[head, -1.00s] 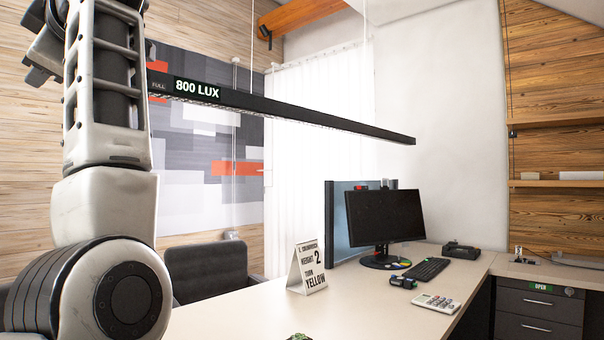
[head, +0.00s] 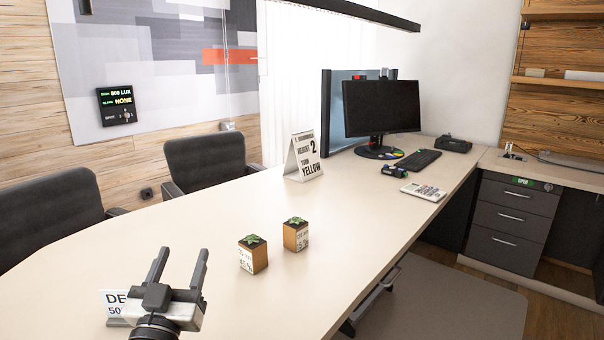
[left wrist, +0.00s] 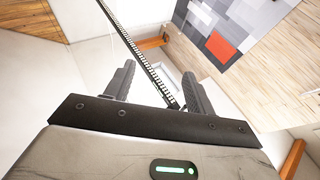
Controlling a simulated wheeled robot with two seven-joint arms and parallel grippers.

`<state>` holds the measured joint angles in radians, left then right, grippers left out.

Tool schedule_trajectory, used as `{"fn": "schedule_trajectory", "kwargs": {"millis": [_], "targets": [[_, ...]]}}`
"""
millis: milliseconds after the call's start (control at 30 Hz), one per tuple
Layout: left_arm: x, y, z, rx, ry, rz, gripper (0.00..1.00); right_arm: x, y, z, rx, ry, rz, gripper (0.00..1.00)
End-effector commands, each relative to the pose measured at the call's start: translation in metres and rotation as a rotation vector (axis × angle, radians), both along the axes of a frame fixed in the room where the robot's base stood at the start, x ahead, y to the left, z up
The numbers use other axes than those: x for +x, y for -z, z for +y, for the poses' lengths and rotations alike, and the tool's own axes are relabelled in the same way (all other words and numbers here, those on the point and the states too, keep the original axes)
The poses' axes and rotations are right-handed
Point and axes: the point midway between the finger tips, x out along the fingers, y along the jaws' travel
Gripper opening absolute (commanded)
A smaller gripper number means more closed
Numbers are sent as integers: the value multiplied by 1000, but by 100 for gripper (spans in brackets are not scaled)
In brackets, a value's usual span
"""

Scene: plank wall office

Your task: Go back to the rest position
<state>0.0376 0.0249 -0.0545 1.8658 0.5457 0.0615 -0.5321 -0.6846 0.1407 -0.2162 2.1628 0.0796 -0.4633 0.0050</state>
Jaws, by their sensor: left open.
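My left gripper (head: 180,272) is at the lower left of the head view, over the near part of the desk. Its two fingers point up and away and are spread apart with nothing between them. In the left wrist view the same fingers (left wrist: 158,88) stand apart, with the hanging lamp, wall and ceiling behind them. The gripper partly covers a white sign (head: 116,304) that begins "DE". My right gripper is not in view.
Two small potted plants (head: 253,255) (head: 296,235) stand on the desk (head: 200,222) right of my gripper. Farther back are a folded sign (head: 303,157), a monitor (head: 381,107), a keyboard (head: 416,162) and a calculator (head: 423,192). Dark chairs (head: 207,160) line the left side.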

Motion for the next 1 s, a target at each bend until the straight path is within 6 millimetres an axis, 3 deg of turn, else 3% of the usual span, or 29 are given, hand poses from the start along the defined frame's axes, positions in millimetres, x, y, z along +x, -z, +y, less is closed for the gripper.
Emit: {"fn": "schedule_trajectory", "kwargs": {"millis": [33, 200, 300, 400, 500, 600, 1000], "targets": [[-18, 35, -12, 21, 49, 110, 55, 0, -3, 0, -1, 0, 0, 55], [-92, 136, -46, 46, 178, 469, 55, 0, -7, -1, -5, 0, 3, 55], [-141, 180, -58, 47, 221, 664, 55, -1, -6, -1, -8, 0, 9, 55], [-185, 210, -64, 43, 240, 818, 55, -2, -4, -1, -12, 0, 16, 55], [-215, 227, -67, 38, 246, 919, 55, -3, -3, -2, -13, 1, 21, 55], [-230, 235, -68, 34, 247, 969, 55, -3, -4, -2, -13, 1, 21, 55], [-233, 237, -68, 32, 246, 980, 55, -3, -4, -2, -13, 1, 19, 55]]}}
